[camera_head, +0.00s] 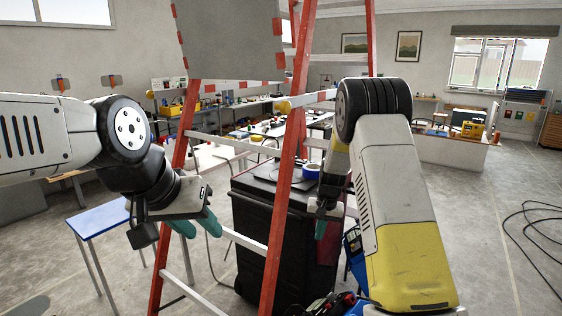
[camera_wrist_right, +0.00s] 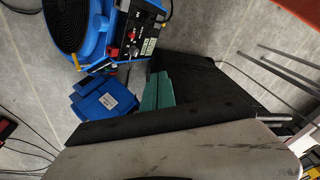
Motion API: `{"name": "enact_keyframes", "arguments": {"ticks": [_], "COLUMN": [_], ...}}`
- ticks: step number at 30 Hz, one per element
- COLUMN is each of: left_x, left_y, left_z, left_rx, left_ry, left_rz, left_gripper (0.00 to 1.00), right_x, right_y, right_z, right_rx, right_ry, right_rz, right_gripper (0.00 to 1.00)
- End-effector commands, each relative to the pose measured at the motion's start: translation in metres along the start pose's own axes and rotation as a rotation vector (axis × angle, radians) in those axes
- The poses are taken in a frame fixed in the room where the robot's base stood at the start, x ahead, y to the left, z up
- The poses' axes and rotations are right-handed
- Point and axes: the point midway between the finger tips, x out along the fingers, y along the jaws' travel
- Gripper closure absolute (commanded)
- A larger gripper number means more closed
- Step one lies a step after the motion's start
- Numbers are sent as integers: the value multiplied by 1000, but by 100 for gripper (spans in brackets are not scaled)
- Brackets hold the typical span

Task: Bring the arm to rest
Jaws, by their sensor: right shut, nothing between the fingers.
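My left gripper (camera_head: 196,226) hangs at the left of the red ladder, its two teal fingers apart with nothing seen between them. My right arm comes down at the right of the ladder. My right gripper (camera_head: 322,228) points downward in front of the black wheeled cabinet and is partly hidden by the arm's own links. In the right wrist view its teal fingers (camera_wrist_right: 158,88) are together and empty, above the floor beside a blue case (camera_wrist_right: 103,103).
A red ladder (camera_head: 281,228) with pale rungs stands close between my arms. A black cabinet (camera_head: 255,230) with a blue tape roll (camera_head: 311,171) stands behind it. A blue fan (camera_wrist_right: 82,28) is near the right gripper. A blue-topped table (camera_head: 98,217) is at left. Open floor lies right, with a black cable (camera_head: 530,225).

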Motion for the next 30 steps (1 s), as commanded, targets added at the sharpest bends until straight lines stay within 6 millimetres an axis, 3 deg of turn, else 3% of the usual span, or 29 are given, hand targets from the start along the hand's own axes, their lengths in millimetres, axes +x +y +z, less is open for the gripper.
{"name": "enact_keyframes", "arguments": {"ticks": [1, 6, 15, 21, 24, 30], "left_x": [0, 0, 0, 0, 0, 0], "left_y": [0, 0, 0, 0, 0, 0], "left_z": [0, 0, 0, 0, 0, 0], "left_rx": [0, 0, 0, 0, 0, 0], "left_ry": [0, 0, 0, 0, 0, 0], "left_rz": [0, 0, 0, 0, 0, 0], "left_gripper": [64, 64, 64, 64, 64, 64], "right_x": [-32, -115, -234, -286, -303, -316], "right_y": [-1, -1, 5, 15, 20, 31], "right_z": [4, 32, 111, 178, 213, 267], "right_rx": [1, -12, -75, -132, -161, -206], "right_ry": [18, 62, 159, 235, 275, 339], "right_rz": [-26, -90, -168, -183, -180, -158], "right_gripper": [100, 100, 100, 100, 100, 100]}}
